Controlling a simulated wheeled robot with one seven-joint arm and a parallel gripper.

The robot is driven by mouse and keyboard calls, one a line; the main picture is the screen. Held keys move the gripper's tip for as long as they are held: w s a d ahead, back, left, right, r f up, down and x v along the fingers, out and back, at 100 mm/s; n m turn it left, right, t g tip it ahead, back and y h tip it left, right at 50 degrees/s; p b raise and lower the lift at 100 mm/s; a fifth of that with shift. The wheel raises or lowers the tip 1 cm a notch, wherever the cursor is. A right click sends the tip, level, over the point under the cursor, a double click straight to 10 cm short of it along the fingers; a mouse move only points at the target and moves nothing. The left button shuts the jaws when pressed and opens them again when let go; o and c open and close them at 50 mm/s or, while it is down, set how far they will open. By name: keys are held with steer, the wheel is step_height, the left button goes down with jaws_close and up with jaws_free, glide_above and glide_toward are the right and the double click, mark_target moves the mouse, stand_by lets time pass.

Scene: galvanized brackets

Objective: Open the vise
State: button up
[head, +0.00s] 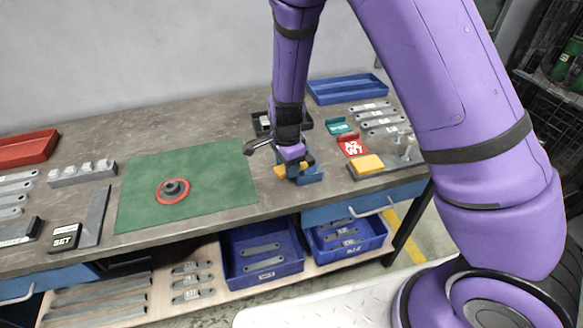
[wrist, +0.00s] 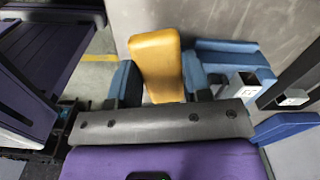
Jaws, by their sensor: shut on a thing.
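The blue vise (head: 310,175) stands near the front right of the bench, beside the green mat. In the wrist view its blue body (wrist: 232,58) shows at the upper right. My gripper (head: 293,163) points down at the vise. It is shut on a yellow-orange piece (wrist: 157,65) at the vise, with a blue pad against each side. Whether this piece is the vise handle or a separate part, I cannot tell. My gripper and wrist hide much of the vise in the head view, and the gap between its jaws cannot be made out.
A blue tray (head: 346,89) is behind. The green mat (head: 220,180) on the left holds a red-ringed round part (head: 173,190) and is otherwise clear.

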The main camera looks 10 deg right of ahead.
steer(key=shift+w+a+m, duration=0.15)
steer(key=shift+w+m, duration=0.65)
steer(key=shift+m, duration=0.5)
steer(key=o, duration=1.3)
step_height(320, 180, up, 11)
steer(key=shift+f, duration=0.1)
